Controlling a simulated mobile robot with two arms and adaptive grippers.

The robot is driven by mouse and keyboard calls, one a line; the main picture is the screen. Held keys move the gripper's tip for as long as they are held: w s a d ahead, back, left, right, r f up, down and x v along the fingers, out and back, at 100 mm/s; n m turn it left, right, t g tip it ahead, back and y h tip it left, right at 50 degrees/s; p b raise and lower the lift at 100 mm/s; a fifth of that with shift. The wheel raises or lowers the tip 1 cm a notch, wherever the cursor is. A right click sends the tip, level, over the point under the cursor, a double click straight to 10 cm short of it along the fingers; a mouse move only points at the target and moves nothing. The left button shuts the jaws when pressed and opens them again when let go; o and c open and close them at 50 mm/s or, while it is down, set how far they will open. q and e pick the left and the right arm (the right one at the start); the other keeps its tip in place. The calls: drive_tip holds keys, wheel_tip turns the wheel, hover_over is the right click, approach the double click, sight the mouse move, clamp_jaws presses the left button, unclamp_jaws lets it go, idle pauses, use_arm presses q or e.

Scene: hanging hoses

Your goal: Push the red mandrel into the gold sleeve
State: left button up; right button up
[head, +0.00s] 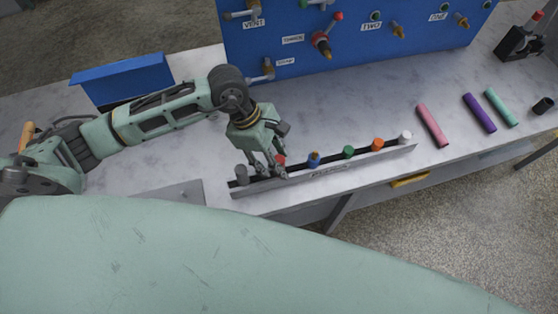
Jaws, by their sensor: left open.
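A red-topped piece (281,160), likely the red mandrel, stands in a long grey rack (330,174) at the table's front edge. Its lower part is hidden. My left gripper (272,172) points down at the rack with its fingers open, right beside the red top. I cannot tell whether they touch it. Several gold-coloured fittings show on the blue panel, such as one on the right (397,31) and one low on the left (268,70). I cannot tell which is the gold sleeve. My right gripper is not in view.
The rack also holds grey (241,173), blue (313,159), green (348,152), orange (377,145) and white (404,137) pieces. Pink (432,126), purple (480,113) and teal (502,108) tubes lie to the right. A blue box (122,80) stands back left. The blue panel (345,62) rises behind.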

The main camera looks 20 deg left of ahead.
use_arm(q)
drive_tip(key=shift+d+f, duration=0.3)
drive_tip(key=shift+f, duration=0.2)
drive_tip(key=shift+d+f, duration=0.1)
drive_tip(key=shift+f, duration=0.3)
clamp_jaws()
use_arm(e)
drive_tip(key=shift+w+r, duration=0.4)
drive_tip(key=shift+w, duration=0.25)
